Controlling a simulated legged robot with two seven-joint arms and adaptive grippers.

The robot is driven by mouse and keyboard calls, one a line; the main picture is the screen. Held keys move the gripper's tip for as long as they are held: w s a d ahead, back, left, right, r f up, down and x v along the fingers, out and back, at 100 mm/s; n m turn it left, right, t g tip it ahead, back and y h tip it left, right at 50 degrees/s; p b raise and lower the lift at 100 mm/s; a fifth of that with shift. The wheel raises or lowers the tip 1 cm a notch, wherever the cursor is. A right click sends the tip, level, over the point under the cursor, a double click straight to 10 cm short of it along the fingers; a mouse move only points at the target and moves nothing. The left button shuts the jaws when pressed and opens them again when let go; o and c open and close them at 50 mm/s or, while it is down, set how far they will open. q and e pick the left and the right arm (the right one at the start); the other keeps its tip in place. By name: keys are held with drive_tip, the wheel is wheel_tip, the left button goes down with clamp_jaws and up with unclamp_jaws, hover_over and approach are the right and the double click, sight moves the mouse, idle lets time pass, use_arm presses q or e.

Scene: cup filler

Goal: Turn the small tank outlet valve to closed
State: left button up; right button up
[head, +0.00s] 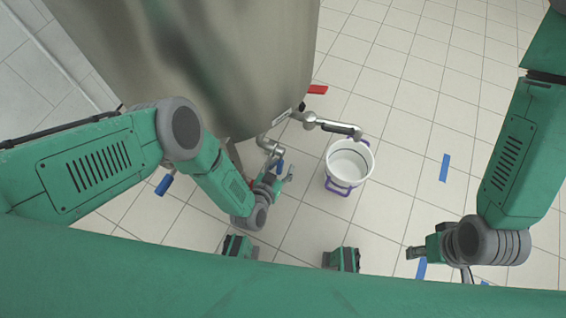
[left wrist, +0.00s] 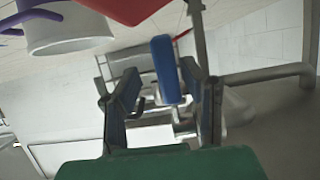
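A large metal tank (head: 215,60) has pipework and valves at its lower edge. A blue valve handle (left wrist: 165,70) stands between the spread fingers of my left gripper (left wrist: 150,88); whether either finger touches it is unclear. The blue handle (head: 280,166) also shows as a small patch in the head view, beside my left gripper (head: 287,176). A red handle (head: 317,89) sticks out at the tank's side; a red piece (left wrist: 130,8) fills the top of the left wrist view. My right gripper (head: 416,253) is far from the valves, at lower right, its finger gap hard to see.
A white bucket (head: 349,160) with a purple handle sits on the tiled floor, right of the pipes and under the outlet spout (head: 340,129). Blue strips (head: 445,167) lie on the floor. Open floor spreads right of the bucket.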

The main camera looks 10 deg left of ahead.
use_arm(q)
drive_tip(key=shift+a, duration=0.4)
drive_tip(key=shift+c, duration=1.2)
drive_tip(key=shift+a+f, duration=0.1)
drive_tip(key=shift+a, duration=0.15)
clamp_jaws()
drive_tip(key=shift+a, duration=0.2)
drive_tip(key=shift+d, duration=0.45)
drive_tip(key=shift+a, duration=0.3)
drive_tip(key=shift+d+p, duration=0.25)
drive_tip(key=shift+p, duration=0.1)
drive_tip(key=shift+s, duration=0.1)
drive_tip(key=shift+a, duration=0.15)
